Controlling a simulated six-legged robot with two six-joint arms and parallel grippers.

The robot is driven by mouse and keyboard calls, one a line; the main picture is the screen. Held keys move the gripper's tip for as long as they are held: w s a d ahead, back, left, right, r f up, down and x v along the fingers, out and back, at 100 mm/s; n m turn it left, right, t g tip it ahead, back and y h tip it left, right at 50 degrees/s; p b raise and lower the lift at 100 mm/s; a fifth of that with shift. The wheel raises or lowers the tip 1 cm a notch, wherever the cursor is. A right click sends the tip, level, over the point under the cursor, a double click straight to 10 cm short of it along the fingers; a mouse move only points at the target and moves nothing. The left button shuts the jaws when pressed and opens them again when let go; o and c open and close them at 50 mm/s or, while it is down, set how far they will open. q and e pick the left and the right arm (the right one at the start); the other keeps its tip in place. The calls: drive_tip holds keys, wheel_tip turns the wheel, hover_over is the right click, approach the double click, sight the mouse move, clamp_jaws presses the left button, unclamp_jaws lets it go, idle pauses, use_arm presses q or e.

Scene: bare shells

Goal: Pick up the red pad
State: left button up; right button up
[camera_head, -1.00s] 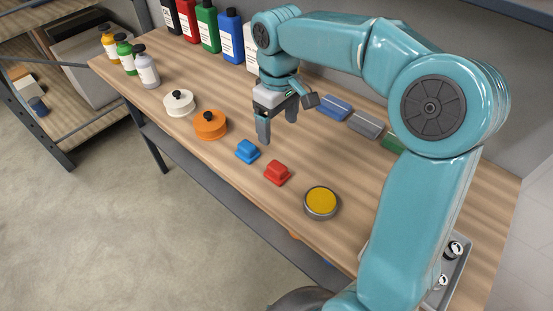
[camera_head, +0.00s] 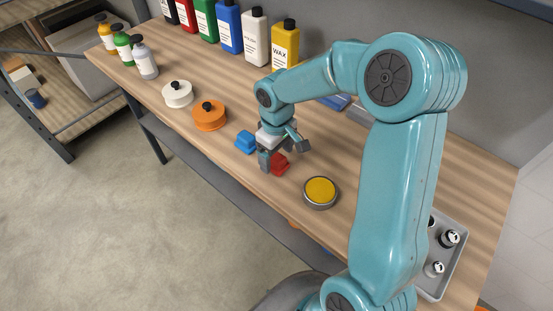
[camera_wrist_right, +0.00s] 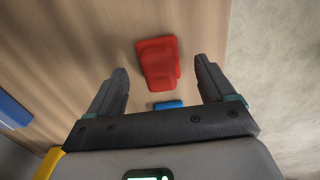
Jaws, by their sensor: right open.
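The red pad (camera_head: 280,164) lies on the wooden table near its front edge, partly hidden by my right gripper in the head view. In the right wrist view the red pad (camera_wrist_right: 158,63) lies ahead of the fingertips, roughly between their lines. My right gripper (camera_head: 277,160) is open and empty, above and beside the pad. In the right wrist view the two fingers of the gripper (camera_wrist_right: 162,80) stand well apart. My left gripper is not in view.
A blue pad (camera_head: 245,141) lies just left of the red one. A round yellow tin (camera_head: 320,191) stands to the right. An orange round container (camera_head: 208,115) and a white one (camera_head: 177,94) stand to the left. Bottles (camera_head: 229,28) line the back.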

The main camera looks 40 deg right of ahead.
sight(276, 156)
drive_tip(key=shift+w+f, duration=0.1)
drive_tip(key=shift+f, duration=0.85)
drive_tip(key=c, duration=1.1)
drive_tip(key=shift+c, duration=0.2)
wheel_tip(276, 156, up, 20)
